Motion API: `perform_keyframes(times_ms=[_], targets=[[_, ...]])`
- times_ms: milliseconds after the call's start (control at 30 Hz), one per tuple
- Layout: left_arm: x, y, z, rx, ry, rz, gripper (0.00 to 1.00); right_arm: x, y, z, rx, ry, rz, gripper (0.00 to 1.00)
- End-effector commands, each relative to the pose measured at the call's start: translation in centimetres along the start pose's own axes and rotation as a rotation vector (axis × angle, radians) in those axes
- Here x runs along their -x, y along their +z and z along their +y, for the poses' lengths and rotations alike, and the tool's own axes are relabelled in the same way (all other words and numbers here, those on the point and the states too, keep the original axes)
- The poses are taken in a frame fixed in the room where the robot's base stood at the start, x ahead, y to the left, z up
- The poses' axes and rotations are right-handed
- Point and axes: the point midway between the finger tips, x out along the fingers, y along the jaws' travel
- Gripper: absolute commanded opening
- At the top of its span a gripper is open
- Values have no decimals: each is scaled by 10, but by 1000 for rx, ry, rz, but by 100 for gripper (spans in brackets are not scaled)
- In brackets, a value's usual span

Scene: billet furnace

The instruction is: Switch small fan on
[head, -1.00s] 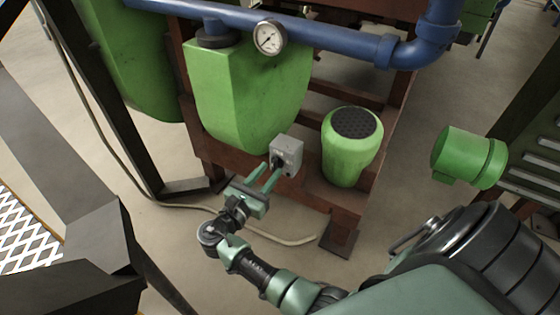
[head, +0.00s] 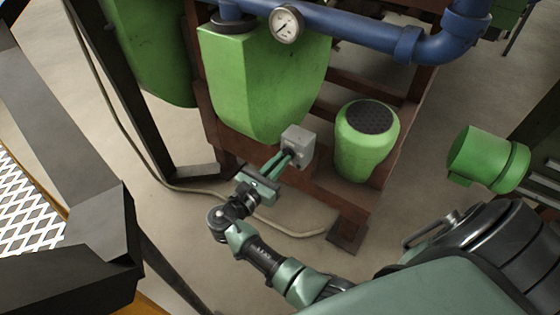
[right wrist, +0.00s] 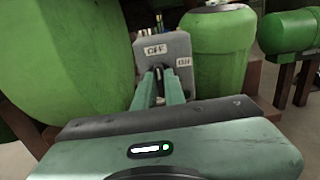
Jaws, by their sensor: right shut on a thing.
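The fan's switch is a small grey box (head: 298,143) on the rusty brown frame, just left of the small green fan unit with a dark grille on top (head: 367,140). In the right wrist view the box (right wrist: 178,47) has an OFF label at its upper left and an ON label at its right. My right gripper (head: 287,157) reaches the box's front face. In the right wrist view its fingers (right wrist: 159,74) are shut on the small dark switch knob, which they mostly hide. My left gripper is out of view.
A large green tank (head: 262,85) stands behind and left of the box. A blue pipe (head: 350,36) with a gauge (head: 286,24) runs above. A green motor (head: 487,158) is at the right. A pale hose (head: 250,226) lies on the floor.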

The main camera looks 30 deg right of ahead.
Motion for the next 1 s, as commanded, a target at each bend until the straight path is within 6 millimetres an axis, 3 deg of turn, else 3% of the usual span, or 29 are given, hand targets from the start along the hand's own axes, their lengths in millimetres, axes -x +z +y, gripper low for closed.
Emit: perform_keyframes(times_ms=[267, 633, 1000], targets=[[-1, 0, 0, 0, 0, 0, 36, -1, 0, 0, -104, -1, -1, 0], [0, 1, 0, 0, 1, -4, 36, -1, 0, -2, -424, -1, -3, 0], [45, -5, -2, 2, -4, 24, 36, -2, -2, -3, -762, 0, -4, 0]])
